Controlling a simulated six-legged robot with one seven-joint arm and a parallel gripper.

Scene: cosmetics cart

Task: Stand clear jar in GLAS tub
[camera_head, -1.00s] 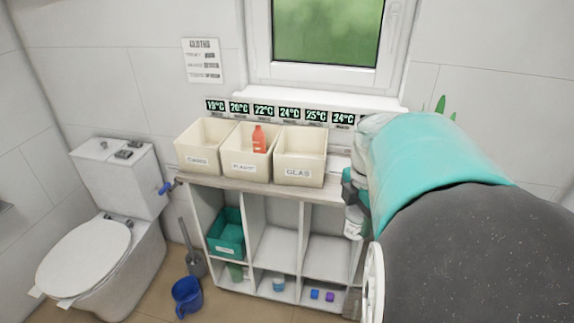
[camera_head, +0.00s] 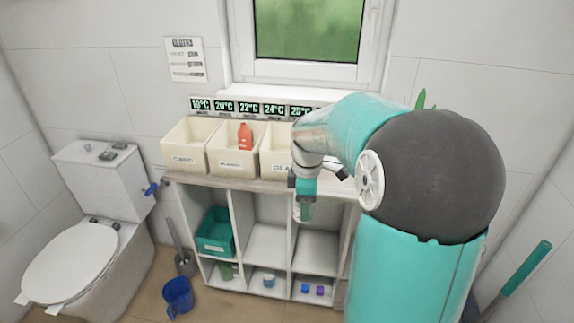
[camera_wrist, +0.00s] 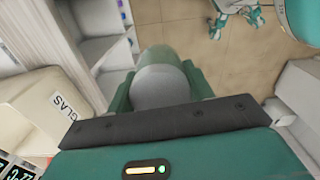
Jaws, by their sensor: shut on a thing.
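My gripper (camera_head: 306,206) hangs fingers down in front of the cart's right side, right of and lower than the GLAS tub. The cream GLAS tub (camera_head: 276,162) stands on the cart top, its right part hidden by my arm. In the wrist view, the tub (camera_wrist: 36,98) is at the left with its label readable. There my gripper (camera_wrist: 160,72) is shut on a pale, translucent round thing, which looks like the clear jar (camera_wrist: 163,88). The jar is apart from the tub. In the head view the fingers mostly hide it.
Two more cream tubs stand left of the GLAS tub; the middle one (camera_head: 228,164) holds a red bottle (camera_head: 245,136). A teal bin (camera_head: 217,236) and small items are on the shelves below. A toilet (camera_head: 80,235) and blue bucket (camera_head: 178,296) are left.

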